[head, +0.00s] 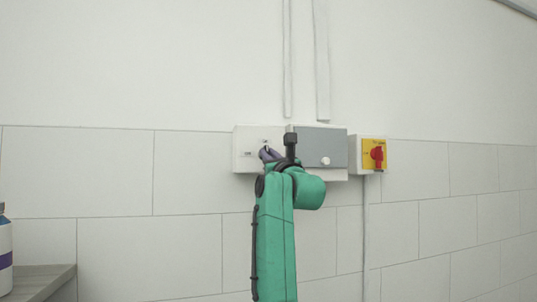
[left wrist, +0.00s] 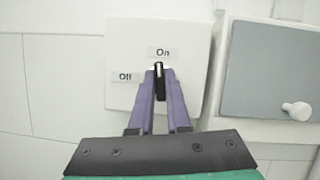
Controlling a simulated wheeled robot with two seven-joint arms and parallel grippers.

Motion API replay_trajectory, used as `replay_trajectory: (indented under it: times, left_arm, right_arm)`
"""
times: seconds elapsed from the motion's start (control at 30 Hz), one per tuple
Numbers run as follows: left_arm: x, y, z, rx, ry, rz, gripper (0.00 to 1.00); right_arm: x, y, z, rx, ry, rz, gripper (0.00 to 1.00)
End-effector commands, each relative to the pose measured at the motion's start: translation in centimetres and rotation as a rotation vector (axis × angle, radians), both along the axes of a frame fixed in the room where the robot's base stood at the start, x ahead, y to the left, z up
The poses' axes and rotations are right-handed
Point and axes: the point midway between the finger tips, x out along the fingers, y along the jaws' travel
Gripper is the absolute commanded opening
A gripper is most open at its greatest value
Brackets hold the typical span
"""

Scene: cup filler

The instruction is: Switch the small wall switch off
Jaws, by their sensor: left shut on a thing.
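The small wall switch is a square white plate (head: 243,158) on the tiled wall; it also shows in the left wrist view (left wrist: 130,45). It bears an "On" label (left wrist: 162,52) at the top and an "Off" label (left wrist: 125,77) at the left. Its narrow dark knob (left wrist: 158,71) points up toward "On". My left gripper (head: 267,153) has purple fingers shut on this knob, hiding its lower part. My right gripper is in neither view.
A grey-fronted box (head: 322,145) with a white knob (left wrist: 298,111) is just right of the switch. Farther right is a yellow plate with a red rotary switch (head: 377,154).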

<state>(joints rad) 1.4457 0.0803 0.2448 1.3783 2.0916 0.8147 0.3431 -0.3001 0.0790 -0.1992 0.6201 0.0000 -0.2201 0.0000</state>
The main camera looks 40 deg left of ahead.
Motion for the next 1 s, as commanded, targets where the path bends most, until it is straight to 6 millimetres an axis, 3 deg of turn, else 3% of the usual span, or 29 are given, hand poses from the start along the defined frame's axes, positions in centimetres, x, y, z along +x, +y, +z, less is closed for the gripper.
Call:
replay_trajectory:
  times: [0.5,1.0]
  left_arm:
    - [0.1,-0.2,0.5,-0.264,-0.383,0.0,0.0]
    - [0.0,-0.1,0.3,-0.535,-0.775,0.0,0.0]
  right_arm:
    - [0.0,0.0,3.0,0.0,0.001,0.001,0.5]
    - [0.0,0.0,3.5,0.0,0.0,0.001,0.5]
